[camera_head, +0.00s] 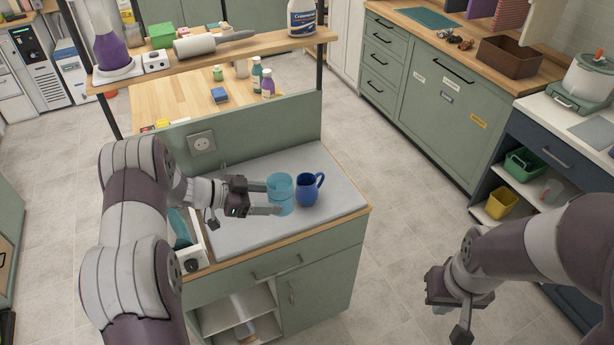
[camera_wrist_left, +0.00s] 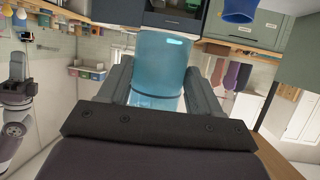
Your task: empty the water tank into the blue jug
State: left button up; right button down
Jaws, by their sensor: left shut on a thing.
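The water tank (camera_head: 281,196) is a translucent light-blue cylinder in the head view. It looks upright, just left of the blue jug. My left gripper (camera_head: 268,198) is shut on the tank from its left side. In the left wrist view the tank (camera_wrist_left: 162,62) sits between the two fingers (camera_wrist_left: 160,90). The blue jug (camera_head: 307,190) stands on the grey counter top (camera_head: 240,225) with its handle to the right. Part of it shows at the top of the left wrist view (camera_wrist_left: 240,11). My right gripper (camera_head: 452,308) hangs over the floor at lower right, away from both; its jaw opening is unclear.
A small white appliance (camera_head: 194,258) stands at the counter's left front edge. A wooden shelf (camera_head: 262,45) with bottles and a lint roller is behind. The counter right of and in front of the jug is clear.

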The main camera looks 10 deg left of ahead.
aim_at(306, 197)
jog(key=i, duration=0.95)
